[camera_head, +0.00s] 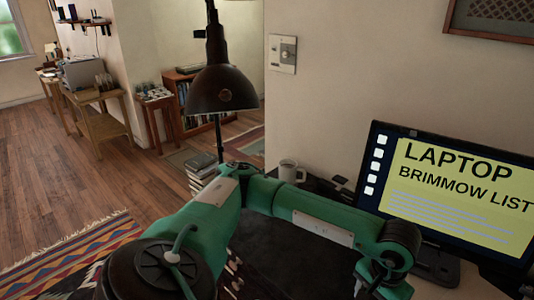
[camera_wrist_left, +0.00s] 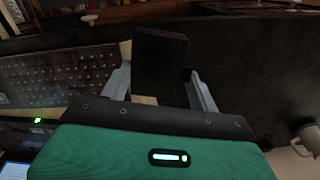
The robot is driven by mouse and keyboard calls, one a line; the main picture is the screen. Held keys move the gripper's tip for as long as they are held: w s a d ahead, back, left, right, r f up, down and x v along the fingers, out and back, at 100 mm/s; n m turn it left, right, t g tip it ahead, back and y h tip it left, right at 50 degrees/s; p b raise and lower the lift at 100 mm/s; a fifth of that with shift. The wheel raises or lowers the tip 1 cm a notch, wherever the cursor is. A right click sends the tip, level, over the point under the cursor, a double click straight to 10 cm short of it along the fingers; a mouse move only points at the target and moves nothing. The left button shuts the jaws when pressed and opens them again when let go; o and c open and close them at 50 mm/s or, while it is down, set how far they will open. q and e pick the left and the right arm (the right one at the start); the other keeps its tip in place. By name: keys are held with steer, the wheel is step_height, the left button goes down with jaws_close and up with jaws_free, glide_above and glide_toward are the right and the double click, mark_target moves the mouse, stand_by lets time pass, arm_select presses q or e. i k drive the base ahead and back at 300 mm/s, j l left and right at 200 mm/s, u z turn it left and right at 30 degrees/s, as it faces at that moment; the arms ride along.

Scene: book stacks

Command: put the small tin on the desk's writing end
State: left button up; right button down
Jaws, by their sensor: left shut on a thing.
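A dark, box-shaped thing (camera_wrist_left: 160,55) stands between the two grey fingers of my left gripper (camera_wrist_left: 160,88) in the left wrist view. The fingers are shut on it. Its dark face shows no label, so I cannot tell from its look whether it is the small tin. In the head view my left arm reaches from the lower left across the desk, and its gripper end is at the lower right, largely cut off by the frame's bottom edge. The desk (camera_head: 440,278) shows in part, with a dark surface under my arm. My right gripper is not in view.
A monitor (camera_head: 455,190) stands at the right, close to my left wrist. A white mug (camera_head: 290,171) and a dark lamp (camera_head: 222,88) are behind my arm. In the left wrist view a keyboard (camera_wrist_left: 60,82) lies left of the fingers. Open wooden floor lies left.

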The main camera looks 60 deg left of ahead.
mark_target(309, 243)
steer(key=i+j+u, duration=0.1)
steer(key=u, duration=0.3)
steer(key=i+u, duration=0.2)
steer(key=u, duration=0.15)
steer(key=i+u, duration=0.15)
steer(key=u, duration=0.25)
steer(key=i+l, duration=0.1)
steer(key=i, duration=0.2)
